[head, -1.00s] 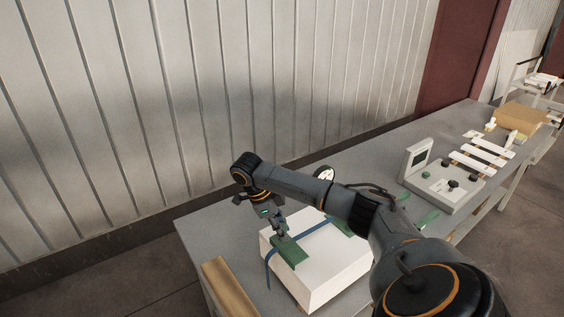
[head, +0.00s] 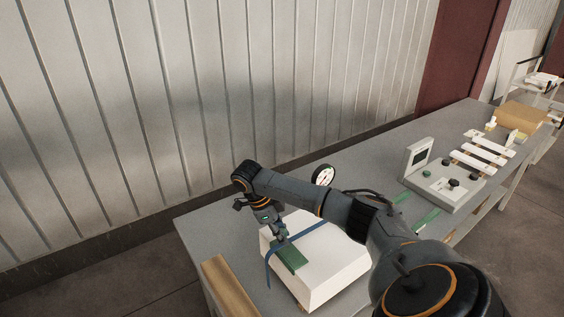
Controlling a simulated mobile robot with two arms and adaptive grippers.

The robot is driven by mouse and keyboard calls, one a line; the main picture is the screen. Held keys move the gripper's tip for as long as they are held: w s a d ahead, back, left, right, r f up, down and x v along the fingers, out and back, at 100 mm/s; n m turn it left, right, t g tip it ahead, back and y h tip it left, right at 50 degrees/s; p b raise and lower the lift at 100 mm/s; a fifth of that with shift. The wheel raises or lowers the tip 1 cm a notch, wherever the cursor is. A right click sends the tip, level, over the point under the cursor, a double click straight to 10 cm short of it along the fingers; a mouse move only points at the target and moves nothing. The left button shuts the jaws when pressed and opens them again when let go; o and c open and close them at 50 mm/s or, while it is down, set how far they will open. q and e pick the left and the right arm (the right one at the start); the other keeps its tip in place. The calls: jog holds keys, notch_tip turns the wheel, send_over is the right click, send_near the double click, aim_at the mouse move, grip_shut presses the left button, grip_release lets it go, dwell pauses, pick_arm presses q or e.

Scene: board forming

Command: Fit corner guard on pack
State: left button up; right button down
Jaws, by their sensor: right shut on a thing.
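A white box-shaped pack (head: 335,262) lies on the near end of the grey bench. A blue strap (head: 268,270) crosses its top and hangs down its left side. A green corner guard (head: 293,260) lies on the pack's left top edge, beside the strap. My right gripper (head: 282,241) points down at the guard's upper end and is shut on it; the fingertips are small and partly hidden. My right arm hides the pack's back right part. My left gripper is not in view.
Two green strips (head: 427,218) lie on the bench right of my arm. A round dial (head: 324,175) stands behind it. A control box (head: 442,185) and white bars (head: 482,154) are farther along.

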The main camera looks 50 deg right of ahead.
jog(key=shift+f, duration=0.25)
jog(key=c, duration=1.1)
grip_release()
jog(key=shift+o, duration=0.6)
jog(key=shift+o, duration=1.3)
jog(key=shift+r, duration=0.1)
jog(key=v, duration=1.2)
jog(key=shift+s, duration=0.1)
